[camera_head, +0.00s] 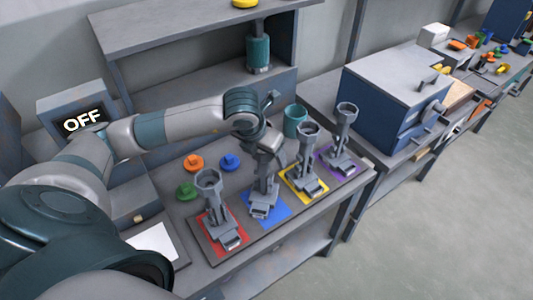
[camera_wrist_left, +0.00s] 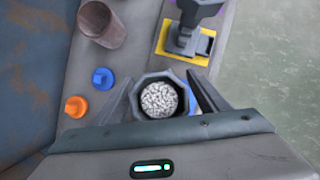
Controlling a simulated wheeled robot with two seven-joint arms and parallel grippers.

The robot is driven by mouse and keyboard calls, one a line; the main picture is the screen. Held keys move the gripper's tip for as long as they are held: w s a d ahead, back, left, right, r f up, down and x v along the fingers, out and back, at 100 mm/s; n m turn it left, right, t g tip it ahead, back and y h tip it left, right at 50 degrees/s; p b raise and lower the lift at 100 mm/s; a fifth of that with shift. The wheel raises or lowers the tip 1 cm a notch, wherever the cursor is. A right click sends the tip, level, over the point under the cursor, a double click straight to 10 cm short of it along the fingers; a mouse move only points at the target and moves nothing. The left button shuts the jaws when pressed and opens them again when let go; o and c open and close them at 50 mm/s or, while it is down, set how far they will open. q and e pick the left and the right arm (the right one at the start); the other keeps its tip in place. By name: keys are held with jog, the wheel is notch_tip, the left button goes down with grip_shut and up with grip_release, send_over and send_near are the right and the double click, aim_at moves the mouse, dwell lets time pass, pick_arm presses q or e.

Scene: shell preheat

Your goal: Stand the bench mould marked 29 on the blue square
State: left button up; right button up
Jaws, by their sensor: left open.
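A grey bench mould (camera_head: 263,186) stands upright on the blue square (camera_head: 277,208). My left gripper (camera_head: 266,153) is at its top, open. In the left wrist view, this mould's round cup (camera_wrist_left: 158,98), filled with pale granules, lies between the spread fingers; a gap shows at the right finger, and contact on the left is unclear. Similar moulds stand on the red square (camera_head: 208,246), the yellow square (camera_head: 318,193) and the purple square (camera_head: 352,172). The number labels on their bases are too small to read. My right gripper is out of view.
Orange (camera_head: 193,162), green (camera_head: 187,190) and blue (camera_head: 230,162) knobbed pieces lie left of the moulds. A teal cup (camera_head: 295,121) stands behind them. A blue-grey oven box (camera_head: 394,98) is on the right. An OFF display (camera_head: 83,121) is at left.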

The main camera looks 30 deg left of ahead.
pick_arm(q)
jog(key=shift+r, duration=0.15)
jog(key=shift+s+r, duration=0.1)
jog(key=shift+r, duration=0.2)
jog(key=b+v, duration=0.2)
jog(key=v, duration=0.8)
jog(key=shift+s+b, duration=0.1)
jog(key=shift+b, duration=0.2)
jog(key=shift+s+r, duration=0.25)
jog(key=shift+r, duration=0.3)
jog(key=shift+f, duration=0.1)
